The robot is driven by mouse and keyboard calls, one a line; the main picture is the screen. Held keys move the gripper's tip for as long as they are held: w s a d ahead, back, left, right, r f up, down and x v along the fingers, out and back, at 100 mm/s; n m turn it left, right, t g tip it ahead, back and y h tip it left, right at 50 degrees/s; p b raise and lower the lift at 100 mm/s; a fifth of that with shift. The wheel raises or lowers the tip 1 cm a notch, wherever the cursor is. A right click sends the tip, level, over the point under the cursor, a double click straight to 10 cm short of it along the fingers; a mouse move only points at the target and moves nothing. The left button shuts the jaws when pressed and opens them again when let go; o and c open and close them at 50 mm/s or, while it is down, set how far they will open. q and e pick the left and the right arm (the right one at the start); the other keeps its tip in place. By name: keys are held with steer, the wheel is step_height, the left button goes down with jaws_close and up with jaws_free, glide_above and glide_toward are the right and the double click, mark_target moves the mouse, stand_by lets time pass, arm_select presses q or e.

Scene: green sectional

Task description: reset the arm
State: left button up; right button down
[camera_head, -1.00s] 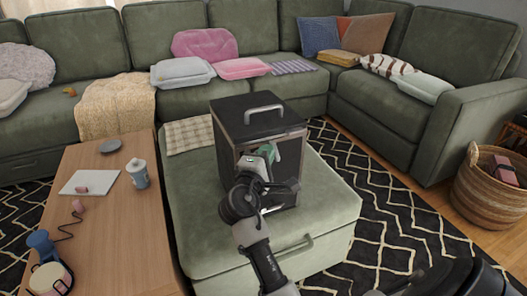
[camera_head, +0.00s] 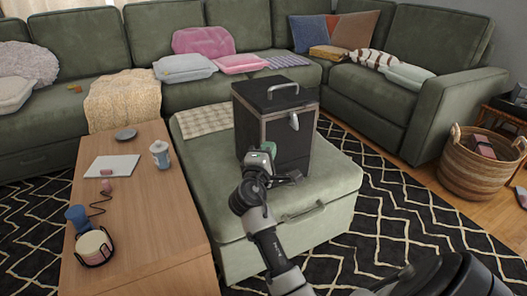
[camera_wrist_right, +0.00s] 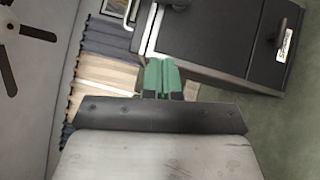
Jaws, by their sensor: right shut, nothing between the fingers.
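My right arm reaches up from the bottom of the head view. Its gripper (camera_head: 267,150), with green fingertips, is shut and empty at the front left of a black box (camera_head: 275,135), partly overlapping it in the picture. In the right wrist view the green fingertips (camera_wrist_right: 162,76) are together, with the black box (camera_wrist_right: 225,35) beyond them. I cannot tell whether they touch it. The box stands upright on a green ottoman (camera_head: 235,255), with a handle on its lid and a silver latch or handle at its front. My left gripper is not in view.
A wooden coffee table (camera_head: 150,215) stands left of the ottoman, holding a jar (camera_head: 160,155), a white sheet (camera_head: 111,166) and a blue-and-cream device. A green sectional (camera_head: 100,48) runs behind. A wicker basket (camera_head: 470,178) is at right. Patterned rug lies open between.

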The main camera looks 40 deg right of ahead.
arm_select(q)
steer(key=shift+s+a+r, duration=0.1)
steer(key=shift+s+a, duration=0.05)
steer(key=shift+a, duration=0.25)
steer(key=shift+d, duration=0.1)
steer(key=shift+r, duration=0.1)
